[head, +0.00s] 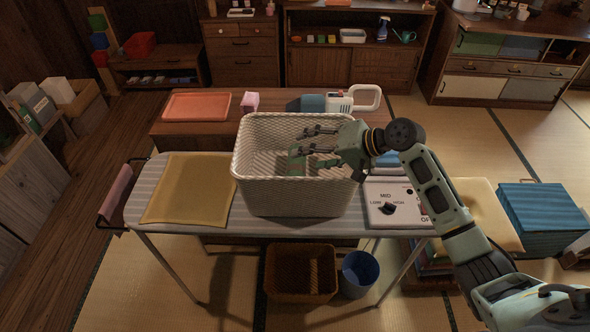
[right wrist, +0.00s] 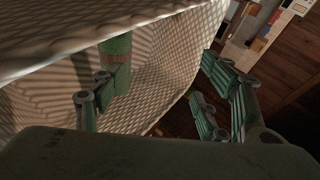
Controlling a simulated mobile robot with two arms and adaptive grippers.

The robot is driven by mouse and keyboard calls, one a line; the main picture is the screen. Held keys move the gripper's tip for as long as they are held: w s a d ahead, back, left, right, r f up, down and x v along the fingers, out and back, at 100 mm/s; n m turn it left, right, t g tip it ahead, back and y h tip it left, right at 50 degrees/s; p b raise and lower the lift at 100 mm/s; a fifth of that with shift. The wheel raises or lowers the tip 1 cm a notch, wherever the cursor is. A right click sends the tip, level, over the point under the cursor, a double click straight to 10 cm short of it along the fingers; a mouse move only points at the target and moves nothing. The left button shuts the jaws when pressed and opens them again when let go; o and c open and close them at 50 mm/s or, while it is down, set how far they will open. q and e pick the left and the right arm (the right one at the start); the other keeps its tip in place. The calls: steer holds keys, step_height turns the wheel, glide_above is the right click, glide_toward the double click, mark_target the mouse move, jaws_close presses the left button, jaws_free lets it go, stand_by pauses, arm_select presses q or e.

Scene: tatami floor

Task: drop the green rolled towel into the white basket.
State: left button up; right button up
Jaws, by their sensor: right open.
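The white basket (head: 295,195) stands on the ironing board, its woven inside showing. The green rolled towel (head: 297,158) is inside the basket, low down and partly hidden by my right gripper. In the right wrist view the towel (right wrist: 116,62), with a brownish band, shows against the basket's pale inner wall (right wrist: 165,75), behind one finger. My right gripper (head: 308,140) is open above the right part of the basket, its fingers pointing left. Its fingers stand wide apart in the right wrist view (right wrist: 150,110). Whether a finger touches the towel I cannot tell. My left gripper is not in view.
The ironing board (head: 255,226) holds a yellow cloth (head: 188,190) left of the basket and a white control panel (head: 392,205) on the right. Behind are an orange tray (head: 197,106) and a pink block (head: 250,102). A brown bin (head: 300,272) and blue bucket (head: 360,274) stand below.

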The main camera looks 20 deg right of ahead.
steer(key=v, duration=1.1)
steer(key=shift+s+d+r, duration=0.15)
steer(key=shift+s+r, duration=0.1)
steer(key=shift+r, duration=0.05)
